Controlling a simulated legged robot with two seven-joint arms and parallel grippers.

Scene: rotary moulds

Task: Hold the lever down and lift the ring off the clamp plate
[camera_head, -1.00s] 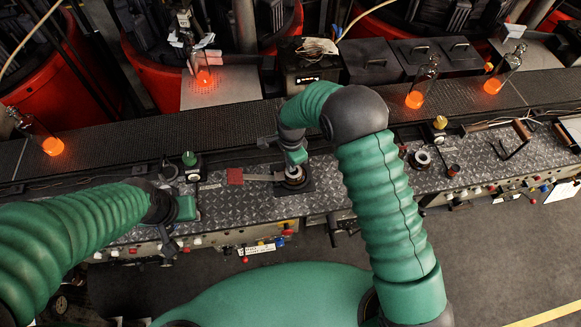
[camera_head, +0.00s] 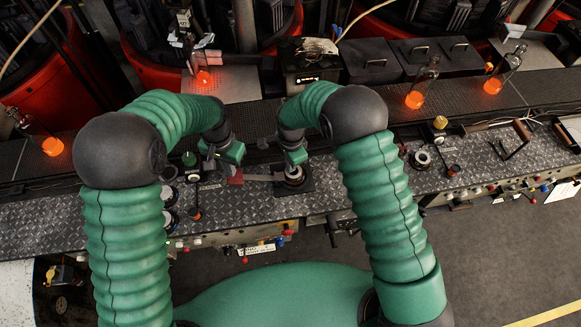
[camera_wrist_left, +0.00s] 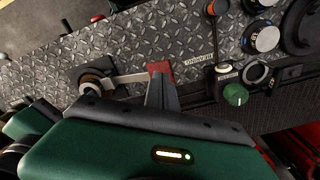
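The clamp plate (camera_head: 307,186) is a dark square on the patterned metal bench, with a round ring and hub (camera_head: 293,174) on it. A flat lever (camera_head: 262,178) runs left from it to a red end (camera_head: 236,177); the red end also shows in the wrist view (camera_wrist_left: 160,68). My left gripper (camera_head: 229,165) is over the red end. In the wrist view its dark finger (camera_wrist_left: 163,92) overlaps the red end; contact and finger gap are unclear. My right gripper (camera_head: 291,163) is above the ring, its fingertips partly hidden; its grip is unclear.
A green knob (camera_head: 189,159) stands left of the lever, with round fittings and an orange-topped one near it. A yellow knob (camera_head: 440,122) and another round fitting (camera_head: 420,159) are to the right. Glowing bottles (camera_head: 415,98) stand on the conveyor behind. Bench space before the clamp is clear.

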